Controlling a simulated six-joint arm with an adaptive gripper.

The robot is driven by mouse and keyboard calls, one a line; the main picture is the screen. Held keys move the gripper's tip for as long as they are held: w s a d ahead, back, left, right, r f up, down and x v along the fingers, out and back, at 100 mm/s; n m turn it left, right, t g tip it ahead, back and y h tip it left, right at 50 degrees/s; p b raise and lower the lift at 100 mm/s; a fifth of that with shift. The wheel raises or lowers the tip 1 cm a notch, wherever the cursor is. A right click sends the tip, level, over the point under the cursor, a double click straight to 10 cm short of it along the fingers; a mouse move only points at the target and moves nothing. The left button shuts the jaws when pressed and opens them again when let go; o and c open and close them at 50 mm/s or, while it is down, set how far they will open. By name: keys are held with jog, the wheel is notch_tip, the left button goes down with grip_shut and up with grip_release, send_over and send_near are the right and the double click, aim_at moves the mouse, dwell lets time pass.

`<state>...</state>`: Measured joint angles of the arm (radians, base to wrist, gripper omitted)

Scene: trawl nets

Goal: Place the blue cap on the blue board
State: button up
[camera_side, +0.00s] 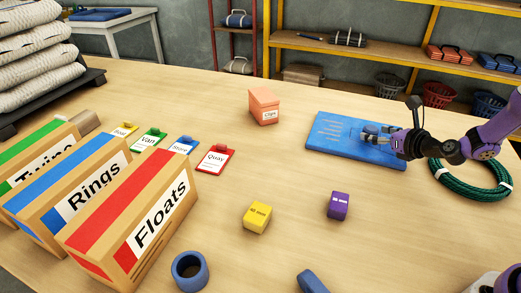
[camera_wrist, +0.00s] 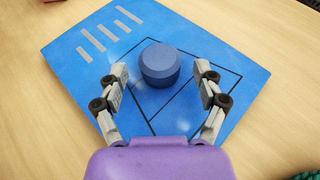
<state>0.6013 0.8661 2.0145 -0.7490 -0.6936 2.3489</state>
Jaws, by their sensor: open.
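The blue cap (camera_wrist: 159,66) is a short, dark blue cylinder standing upright on the blue board (camera_wrist: 83,70), inside a black square outline drawn there. The board also shows in the side view (camera_side: 340,126), lying flat on the table. My gripper (camera_wrist: 162,78) is open over the board, with one finger on each side of the cap and visible gaps between the fingers and the cap. In the side view my gripper (camera_side: 374,134) is low over the right part of the board, and it hides most of the cap.
A green rope coil (camera_side: 469,180) lies right of the board. An orange Clips box (camera_side: 263,106) stands to its left. Large labelled boxes (camera_side: 135,225) fill the left.

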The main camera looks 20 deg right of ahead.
jog(key=v, duration=1.1)
jog(key=shift+s, duration=0.15)
jog(key=shift+s+a+r+n, duration=0.15)
jog(key=shift+r+n, duration=0.1)
jog(key=shift+n, duration=0.05)
jog(key=s+a+r+n+g+y, duration=0.1)
jog(key=a+r+n+g+y, duration=0.3)
jog(key=n, duration=0.6)
jog(key=s+a+f+n+g, duration=0.1)
jog(key=a+n, duration=0.6)
jog(key=n, duration=0.3)
jog(key=s+a+r+n+g+h, duration=0.1)
jog(key=s+r+n+g+h, duration=0.2)
jog(key=s+r+n, duration=0.5)
jog(key=s+n+h, duration=0.1)
jog(key=n, duration=0.6)
jog(key=shift+s+a, duration=0.2)
jog(key=shift+s, duration=0.2)
